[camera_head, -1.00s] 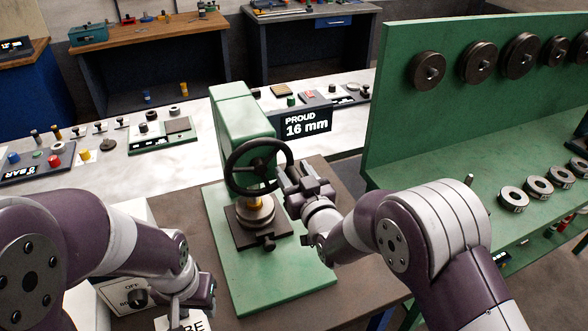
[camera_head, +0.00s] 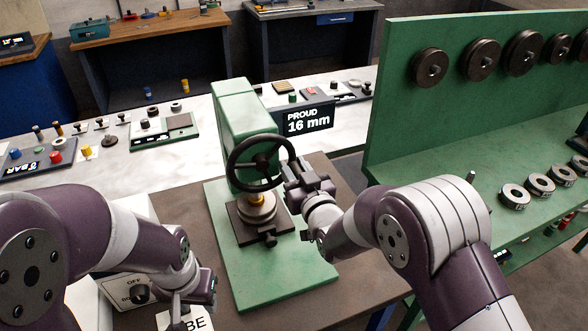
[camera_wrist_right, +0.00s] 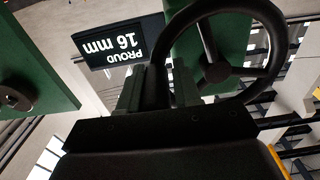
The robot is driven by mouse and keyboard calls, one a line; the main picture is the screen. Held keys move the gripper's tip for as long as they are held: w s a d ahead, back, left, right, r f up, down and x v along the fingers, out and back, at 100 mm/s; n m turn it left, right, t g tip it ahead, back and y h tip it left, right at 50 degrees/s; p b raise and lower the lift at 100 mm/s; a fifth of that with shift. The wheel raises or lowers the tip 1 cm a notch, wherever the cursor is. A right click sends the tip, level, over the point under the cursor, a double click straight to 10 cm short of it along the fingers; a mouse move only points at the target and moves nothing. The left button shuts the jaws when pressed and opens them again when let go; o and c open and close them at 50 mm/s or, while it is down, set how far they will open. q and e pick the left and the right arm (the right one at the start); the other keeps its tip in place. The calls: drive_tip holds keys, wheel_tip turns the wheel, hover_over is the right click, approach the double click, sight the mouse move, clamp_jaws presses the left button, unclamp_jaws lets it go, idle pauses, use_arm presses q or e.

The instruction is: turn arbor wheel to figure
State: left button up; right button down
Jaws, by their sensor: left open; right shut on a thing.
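The black arbor wheel (camera_head: 261,163) is mounted on the front of the green press (camera_head: 241,120), above a round steel and brass stack (camera_head: 257,207). My right gripper (camera_head: 292,172) is shut on the wheel's right rim. The right wrist view shows the wheel (camera_wrist_right: 212,70) with its rim between my fingers (camera_wrist_right: 158,88). A black display (camera_head: 307,120) behind the press reads "PROUD 16 mm", and it also shows upside down in the right wrist view (camera_wrist_right: 118,42). My left gripper (camera_head: 190,300) is open at the lower left, away from the press; its fingertips are partly hidden.
A green rack (camera_head: 470,110) with dark discs and several steel rings stands at the right. A white control box (camera_head: 140,288) with an OFF dial sits near my left arm. Behind, a pale bench (camera_head: 205,135) carries knobs and small parts.

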use_arm(q)
drive_tip(key=shift+f, duration=0.25)
use_arm(e)
drive_tip(key=shift+d+f, duration=0.1)
drive_tip(key=shift+f, duration=0.4)
drive_tip(key=shift+f+m+b, duration=0.25)
drive_tip(key=shift+m+b, duration=0.15)
drive_tip(key=shift+b, duration=0.3)
use_arm(q)
drive_tip(key=shift+f+b, duration=3.9)
drive_tip(key=shift+f, duration=0.5)
use_arm(e)
drive_tip(key=shift+s+a+f+m, duration=0.15)
drive_tip(key=shift+a+f+m, duration=0.15)
drive_tip(key=shift+f+m, duration=0.5)
drive_tip(key=shift+s+a+f+m, duration=0.15)
drive_tip(key=shift+a+f+m, duration=0.2)
drive_tip(key=shift+m, duration=0.85)
drive_tip(key=shift+s+a+f+m, duration=0.2)
drive_tip(key=shift+f+m, duration=0.35)
drive_tip(key=shift+m, duration=0.45)
drive_tip(key=shift+a, duration=0.1)
drive_tip(key=c, duration=0.9)
unclamp_jaws()
drive_tip(key=shift+r, duration=0.15)
use_arm(q)
drive_tip(key=shift+d, duration=0.1)
use_arm(e)
drive_tip(key=shift+w+r, duration=0.15)
drive_tip(key=shift+r, duration=0.15)
